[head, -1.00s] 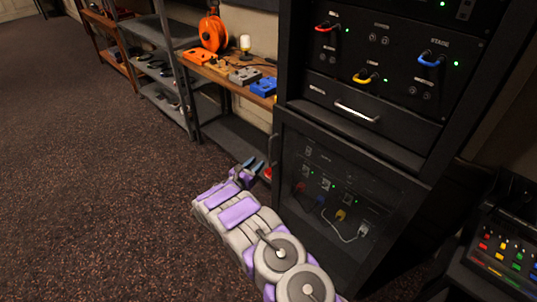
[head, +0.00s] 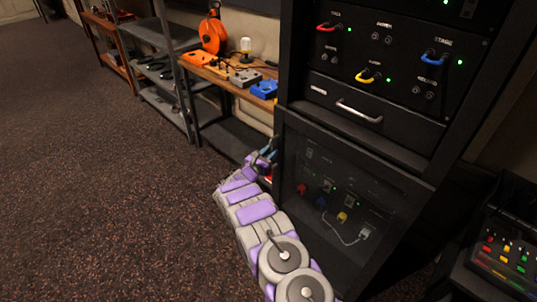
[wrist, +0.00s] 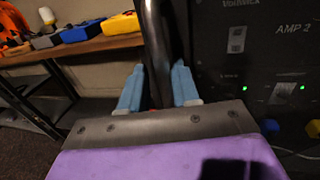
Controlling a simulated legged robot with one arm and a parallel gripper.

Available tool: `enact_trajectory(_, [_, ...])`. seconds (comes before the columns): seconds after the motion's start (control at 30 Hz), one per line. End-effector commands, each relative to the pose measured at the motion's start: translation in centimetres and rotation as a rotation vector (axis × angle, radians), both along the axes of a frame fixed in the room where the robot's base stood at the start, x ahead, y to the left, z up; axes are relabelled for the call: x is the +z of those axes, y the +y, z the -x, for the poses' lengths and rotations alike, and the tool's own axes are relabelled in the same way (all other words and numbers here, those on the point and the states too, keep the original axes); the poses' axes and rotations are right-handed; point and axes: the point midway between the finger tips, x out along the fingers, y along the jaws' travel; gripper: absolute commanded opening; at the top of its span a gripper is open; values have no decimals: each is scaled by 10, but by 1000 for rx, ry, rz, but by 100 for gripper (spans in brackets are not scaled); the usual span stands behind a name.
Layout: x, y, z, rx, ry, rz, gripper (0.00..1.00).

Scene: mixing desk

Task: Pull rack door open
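The rack door (head: 345,232) is a dark, see-through panel in a black frame on the lower part of the rack, and it looks closed. Its upright bar handle (wrist: 157,45) is dark and stands near the door's left side. My gripper (head: 266,157) is at the door's left edge, at handle height. In the wrist view the two blue fingers of my gripper (wrist: 156,88) are spread, one on each side of the bar. I see no clear grip on it. The handle's lower part is hidden behind the gripper.
A drawer with a silver handle (head: 359,111) and panels with coloured cables sit above the door. A wooden shelf (head: 224,79) with an orange cable reel (head: 213,36) and pedals stands left of the rack. A mixer (head: 503,258) is at the right. Carpet at left is clear.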

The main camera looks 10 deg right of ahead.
Motion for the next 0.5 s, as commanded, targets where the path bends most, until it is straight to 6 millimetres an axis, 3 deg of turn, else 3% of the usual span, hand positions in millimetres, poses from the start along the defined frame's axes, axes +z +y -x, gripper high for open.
enact_trajectory(0.3, [0, 2, 1, -5, 0, 5, 0])
enact_trajectory(0.5, [-1, 2, 1, -4, 0, 5, 0])
